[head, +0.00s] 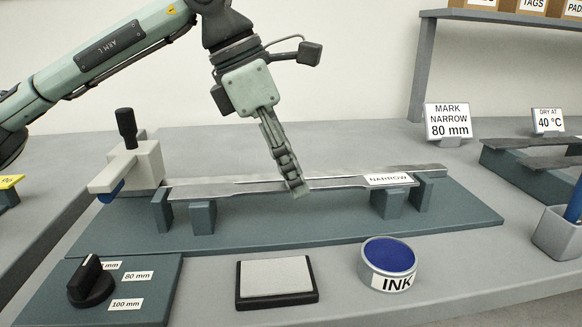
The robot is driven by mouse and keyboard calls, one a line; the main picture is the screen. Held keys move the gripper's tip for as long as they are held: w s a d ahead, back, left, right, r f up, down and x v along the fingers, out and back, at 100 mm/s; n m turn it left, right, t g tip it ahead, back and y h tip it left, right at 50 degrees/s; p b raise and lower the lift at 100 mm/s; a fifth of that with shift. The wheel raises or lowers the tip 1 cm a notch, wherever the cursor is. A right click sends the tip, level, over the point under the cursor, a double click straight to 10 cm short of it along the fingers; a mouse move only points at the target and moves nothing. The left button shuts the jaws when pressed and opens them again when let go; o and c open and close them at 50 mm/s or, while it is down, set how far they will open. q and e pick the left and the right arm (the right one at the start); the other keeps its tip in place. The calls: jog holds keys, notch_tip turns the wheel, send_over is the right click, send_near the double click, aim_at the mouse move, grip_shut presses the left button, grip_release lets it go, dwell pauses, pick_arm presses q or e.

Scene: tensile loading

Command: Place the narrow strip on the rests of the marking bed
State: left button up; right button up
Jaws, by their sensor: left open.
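The narrow strip (235,188) is a long grey metal piece with a narrower middle and a white "NARROW" label on its right end. It lies roughly level across the front rests (202,217) of the marking bed (330,230), with its right end over the right front rest (387,203). My left gripper (294,184) points down at the strip's middle; its fingers overlap the strip in the picture and hide a little of it. It is open; whether it touches the strip cannot be told. My right gripper is out of view.
A long grey bar (340,175) runs behind the strip on rear posts. A white stamping block (135,165) stands at the bed's left end. In front are a dial (92,282), a pad (276,278) and an ink pot (388,263). A "MARK NARROW 80 mm" sign (448,122) stands behind.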

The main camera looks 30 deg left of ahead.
pick_arm(q)
jog(key=shift+r, duration=0.1)
jog(key=p+v, duration=0.1)
jog(key=v, duration=1.1)
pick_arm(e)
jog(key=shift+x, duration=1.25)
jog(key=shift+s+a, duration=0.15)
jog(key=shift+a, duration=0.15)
